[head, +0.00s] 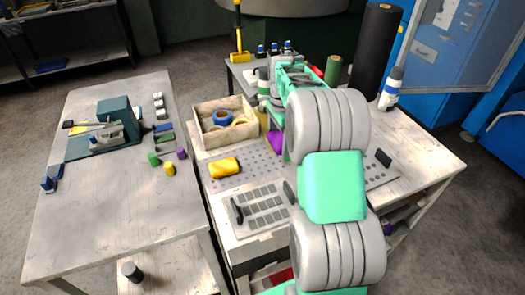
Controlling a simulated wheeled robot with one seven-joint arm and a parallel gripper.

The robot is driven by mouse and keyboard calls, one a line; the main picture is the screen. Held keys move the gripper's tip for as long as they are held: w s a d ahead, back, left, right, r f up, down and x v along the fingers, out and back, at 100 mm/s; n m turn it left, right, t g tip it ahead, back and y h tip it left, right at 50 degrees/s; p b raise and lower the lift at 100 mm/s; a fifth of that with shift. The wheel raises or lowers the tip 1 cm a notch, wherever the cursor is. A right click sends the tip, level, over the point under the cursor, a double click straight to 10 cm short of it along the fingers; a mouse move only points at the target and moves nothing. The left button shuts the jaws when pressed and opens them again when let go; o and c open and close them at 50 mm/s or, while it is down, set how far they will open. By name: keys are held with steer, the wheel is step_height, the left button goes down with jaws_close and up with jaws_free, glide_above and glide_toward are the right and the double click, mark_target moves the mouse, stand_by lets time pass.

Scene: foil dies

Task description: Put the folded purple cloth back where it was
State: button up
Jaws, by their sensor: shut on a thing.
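The folded purple cloth (275,141) shows as a small purple patch at the lower end of my gripper (275,130), above the right-hand bench. My gripper is shut on it. My own green and grey arm hides much of the cloth and the fingertips, so I cannot tell whether the cloth touches the bench. A folded yellow cloth (224,167) lies on the perforated grey plate (208,176), left of and nearer than the purple one.
A wooden box (198,132) with tape rolls stands left of my gripper. A slotted grey plate with black handles (258,206) lies nearer. Bottles (390,90) and a black roll (374,55) stand behind. The left table (110,215) holds a green press and small coloured blocks.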

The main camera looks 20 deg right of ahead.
steer(key=p, duration=0.2)
glide_above(263, 160)
step_height(263, 160, down, 6)
steer(key=shift+w+f, duration=0.1)
steer(key=shift+f, duration=0.1)
step_height(263, 160, down, 3)
steer(key=shift+d+r+p, duration=0.1)
steer(key=shift+r+p, duration=0.1)
steer(key=shift+p, duration=0.25)
steer(key=shift+f+b, duration=0.35)
steer(key=shift+f, duration=0.05)
steer(key=o, duration=1.1)
steer(key=shift+c, duration=0.2)
steer(key=shift+r, duration=0.1)
